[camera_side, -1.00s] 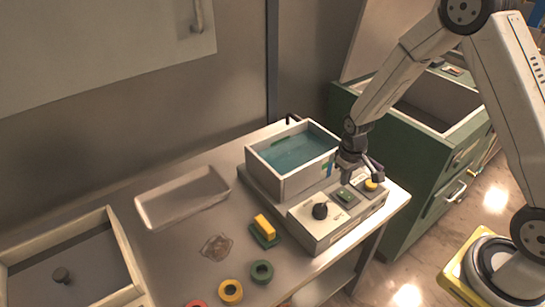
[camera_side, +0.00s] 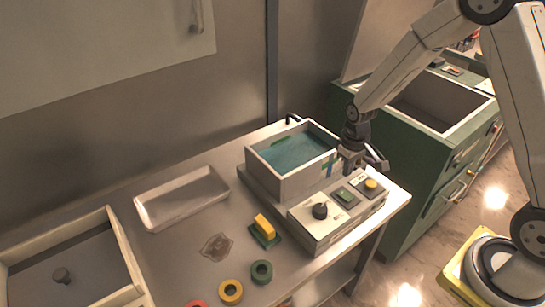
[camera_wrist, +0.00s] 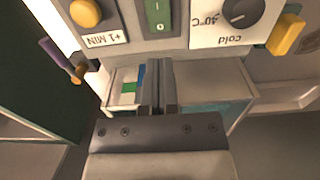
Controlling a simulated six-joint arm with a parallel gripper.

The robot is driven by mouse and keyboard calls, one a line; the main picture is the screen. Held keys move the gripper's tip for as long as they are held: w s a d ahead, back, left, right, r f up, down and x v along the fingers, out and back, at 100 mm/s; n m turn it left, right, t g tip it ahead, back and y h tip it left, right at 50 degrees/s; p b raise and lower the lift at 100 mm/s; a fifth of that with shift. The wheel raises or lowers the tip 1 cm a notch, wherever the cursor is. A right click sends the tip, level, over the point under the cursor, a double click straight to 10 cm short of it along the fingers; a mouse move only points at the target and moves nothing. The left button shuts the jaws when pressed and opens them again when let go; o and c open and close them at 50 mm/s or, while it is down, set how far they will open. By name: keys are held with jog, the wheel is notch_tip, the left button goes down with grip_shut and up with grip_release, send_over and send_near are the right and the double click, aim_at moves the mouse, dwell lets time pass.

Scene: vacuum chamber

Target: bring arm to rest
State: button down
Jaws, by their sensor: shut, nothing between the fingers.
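My gripper (camera_side: 350,165) hangs from the arm with its fingers pointing down, over the back right of the control box. It is shut and empty. In the wrist view the fingers (camera_wrist: 153,85) lie together in the middle, in front of the white bath. The control box (camera_side: 318,234) has a black knob (camera_side: 320,211), a green switch (camera_side: 345,196) and a yellow button (camera_side: 371,184). The fingertips appear close to the bath's right corner; whether they touch anything cannot be told.
The white bath (camera_side: 285,181) holds teal liquid. A metal tray (camera_side: 182,200), a yellow block on a green base (camera_side: 264,229), rings and a shallow box (camera_side: 122,257) occupy the table. A green cabinet (camera_side: 405,190) with an open top stands right of it.

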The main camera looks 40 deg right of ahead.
jog(key=shift+r, duration=0.1)
jog(key=s+a+r+t, duration=0.2)
jog(key=s+a+r, duration=0.3)
jog(key=s+r, duration=0.4)
jog(key=shift+s+a+t, duration=0.25)
jog(key=shift+s+t, duration=0.05)
jog(key=shift+s, duration=0.9)
